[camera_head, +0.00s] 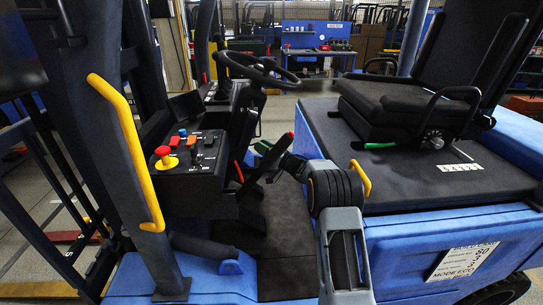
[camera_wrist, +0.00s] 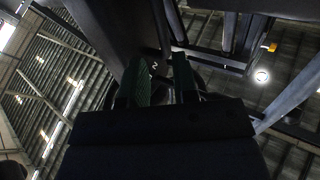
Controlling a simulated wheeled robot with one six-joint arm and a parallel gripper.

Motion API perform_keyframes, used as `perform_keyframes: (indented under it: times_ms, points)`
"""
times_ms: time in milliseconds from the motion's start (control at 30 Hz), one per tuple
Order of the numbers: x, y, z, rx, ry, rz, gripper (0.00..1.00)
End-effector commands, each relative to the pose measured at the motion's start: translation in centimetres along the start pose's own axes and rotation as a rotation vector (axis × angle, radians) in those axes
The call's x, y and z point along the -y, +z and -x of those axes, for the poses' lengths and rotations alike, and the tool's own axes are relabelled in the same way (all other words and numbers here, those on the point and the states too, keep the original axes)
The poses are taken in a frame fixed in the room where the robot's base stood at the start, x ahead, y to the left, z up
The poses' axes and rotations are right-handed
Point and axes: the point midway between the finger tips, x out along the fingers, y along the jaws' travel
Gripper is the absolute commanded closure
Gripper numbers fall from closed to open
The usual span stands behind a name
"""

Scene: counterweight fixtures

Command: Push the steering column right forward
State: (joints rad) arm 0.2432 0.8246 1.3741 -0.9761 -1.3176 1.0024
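The steering column (camera_head: 243,125) stands on the forklift's console, with the dark steering wheel (camera_head: 257,69) on top. It appears upright or slightly tilted. My gripper (camera_head: 270,155) is low beside the column, to its right in the head view, near a red-tipped lever (camera_head: 270,160). Its fingertips are partly hidden there. In the wrist view the two green-padded fingers of my gripper (camera_wrist: 162,80) stand apart with a gap between them. A dark shape fills the background behind the gap; I cannot tell whether the fingers touch the column.
A control panel (camera_head: 188,152) with a red knob and coloured switches lies left of the column. A yellow handle (camera_head: 130,150) runs up the left pillar. The black seat (camera_head: 405,105) is at the right on the blue body (camera_head: 450,245). A dark floor mat lies below.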

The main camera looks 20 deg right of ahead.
Motion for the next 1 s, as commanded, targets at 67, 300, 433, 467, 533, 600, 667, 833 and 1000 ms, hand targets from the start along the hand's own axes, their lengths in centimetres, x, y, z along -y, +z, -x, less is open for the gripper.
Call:
perform_keyframes:
  times_ms: [67, 300, 433, 467, 533, 600, 667, 833, 1000]
  points:
    - [-0.1, 0.1, 1.4, -0.001, 0.003, 0.000, 0.73]
    - [0.0, 0.1, 3.8, 0.000, 0.000, 0.000, 0.73]
    - [0.0, 0.0, 4.3, 0.000, -0.001, 0.000, 0.73]
    - [0.0, 0.0, 4.3, 0.000, -0.001, 0.000, 0.73]
    - [0.0, 0.0, 4.4, 0.000, -0.001, 0.000, 0.73]
    - [0.0, 0.0, 4.4, 0.000, 0.000, 0.000, 0.73]
    - [0.0, 0.0, 4.4, 0.000, -0.001, 0.000, 0.73]
    - [-0.3, 0.2, 4.4, 0.007, 0.017, 0.010, 0.84]
    - [-3.0, 1.8, 5.2, 0.093, 0.205, 0.090, 1.00]
